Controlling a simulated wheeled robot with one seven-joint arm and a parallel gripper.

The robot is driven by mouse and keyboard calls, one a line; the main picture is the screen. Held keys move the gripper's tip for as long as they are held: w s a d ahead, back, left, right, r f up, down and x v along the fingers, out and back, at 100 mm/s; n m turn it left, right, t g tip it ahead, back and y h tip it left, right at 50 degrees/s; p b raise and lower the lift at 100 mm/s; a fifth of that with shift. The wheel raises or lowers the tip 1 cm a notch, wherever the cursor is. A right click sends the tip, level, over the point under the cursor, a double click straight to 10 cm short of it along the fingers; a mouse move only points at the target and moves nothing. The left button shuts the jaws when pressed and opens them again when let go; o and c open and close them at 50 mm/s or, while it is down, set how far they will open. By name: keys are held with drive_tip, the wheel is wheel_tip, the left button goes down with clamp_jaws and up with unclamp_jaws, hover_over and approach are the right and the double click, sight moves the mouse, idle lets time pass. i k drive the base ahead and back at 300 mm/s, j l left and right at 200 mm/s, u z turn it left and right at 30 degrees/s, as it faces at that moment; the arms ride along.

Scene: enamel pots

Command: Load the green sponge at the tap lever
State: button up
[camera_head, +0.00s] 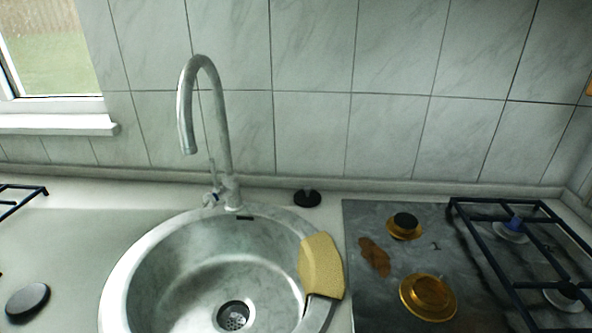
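A yellow sponge (321,266) lies tilted over the right rim of the round steel sink (150,262). I see no plainly green sponge; a green side, if this one has it, is hidden. The tall curved tap (222,130) stands at the sink's back edge, its spout bending to the left. A small lever (211,197) sits low on the left of the tap's base, apart from the sponge. My gripper is not in view.
The stove (390,222) with brass burners and dark grates (490,235) lies right of the sink. A black plug (307,198) stands behind the sink, and a dark disc (28,301) lies on the left drainboard. The drainboard's middle is clear.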

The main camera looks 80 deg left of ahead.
sight(216, 189)
drive_tip(key=k+u, duration=0.1)
drive_tip(key=u, duration=0.35)
drive_tip(key=k+u, duration=0.1)
drive_tip(key=u, duration=0.35)
drive_tip(key=k+j+u, duration=0.1)
drive_tip(key=u, duration=0.3)
drive_tip(key=k+j+u, duration=0.1)
drive_tip(key=u, duration=0.35)
drive_tip(key=j+u, duration=0.15)
drive_tip(key=u, duration=0.3)
drive_tip(key=k+j+u, duration=0.1)
drive_tip(key=u, duration=0.35)
drive_tip(key=k+j+u, duration=0.1)
drive_tip(key=j+u, duration=0.15)
drive_tip(key=u, duration=0.15)
drive_tip(key=j+u, duration=0.2)
drive_tip(key=u, duration=0.25)
drive_tip(key=k, duration=0.05)
